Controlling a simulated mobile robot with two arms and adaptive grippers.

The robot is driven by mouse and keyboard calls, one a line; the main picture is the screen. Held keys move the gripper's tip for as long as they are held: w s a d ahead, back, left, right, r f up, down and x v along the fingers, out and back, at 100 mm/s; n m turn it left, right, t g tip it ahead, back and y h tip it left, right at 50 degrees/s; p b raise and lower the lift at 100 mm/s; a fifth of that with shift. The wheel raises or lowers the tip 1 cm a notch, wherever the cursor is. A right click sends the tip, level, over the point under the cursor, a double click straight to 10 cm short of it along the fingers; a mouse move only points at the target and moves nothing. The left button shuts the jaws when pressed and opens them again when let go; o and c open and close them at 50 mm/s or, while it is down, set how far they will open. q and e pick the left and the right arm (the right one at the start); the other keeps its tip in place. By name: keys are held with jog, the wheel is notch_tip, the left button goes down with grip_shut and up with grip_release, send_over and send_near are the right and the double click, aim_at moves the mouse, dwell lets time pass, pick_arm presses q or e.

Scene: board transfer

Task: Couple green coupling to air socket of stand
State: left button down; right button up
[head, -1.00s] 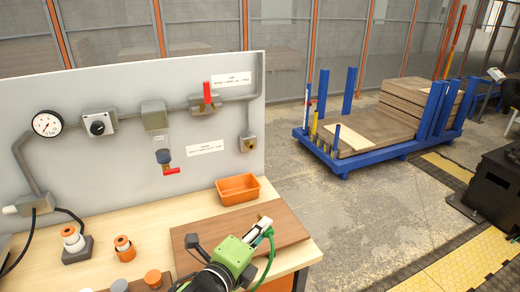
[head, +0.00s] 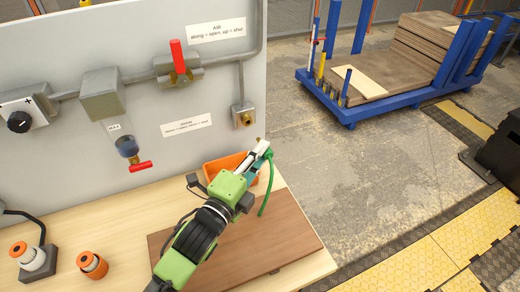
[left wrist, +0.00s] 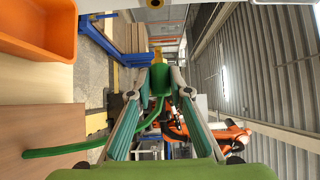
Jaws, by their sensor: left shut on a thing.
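My left gripper (head: 261,149) is shut on the green coupling (head: 268,154), with a green hose (head: 267,190) hanging from it. In the left wrist view the green coupling (left wrist: 159,80) sits between the two fingertips of the left gripper (left wrist: 158,92). The brass air socket (head: 246,118) is on a small grey box at the lower right of the stand's panel (head: 215,90). The coupling is apart from it, a little below and to its right in the head view. A brass fitting, apparently the socket (left wrist: 155,4), shows at the top edge of the left wrist view. My right gripper is not in view.
An orange bin (head: 222,168) stands behind the left gripper, under the panel. A brown board (head: 285,235) lies on the bench. The red-handled air valve (head: 177,57) is left of the socket. A blue cart (head: 385,103) stands beyond open floor.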

pick_arm(q)
jog(key=shift+w+a+p, duration=0.15)
jog(key=shift+w+a, duration=0.2)
jog(key=shift+w, duration=0.55)
jog(key=shift+w+a+p, duration=0.1)
jog(key=shift+w+a, duration=0.3)
jog(key=shift+w, duration=0.5)
jog(key=shift+w+a+p, duration=0.15)
jog(key=shift+w+a, duration=0.2)
jog(key=shift+w, duration=0.55)
jog(key=shift+p, duration=0.55)
jog(key=shift+w+a+r, duration=0.1)
jog(key=shift+w+a, duration=0.2)
jog(key=shift+w, duration=0.4)
jog(key=shift+w+a, duration=0.3)
jog(key=shift+w, duration=0.35)
jog(key=c, duration=1.8)
grip_release()
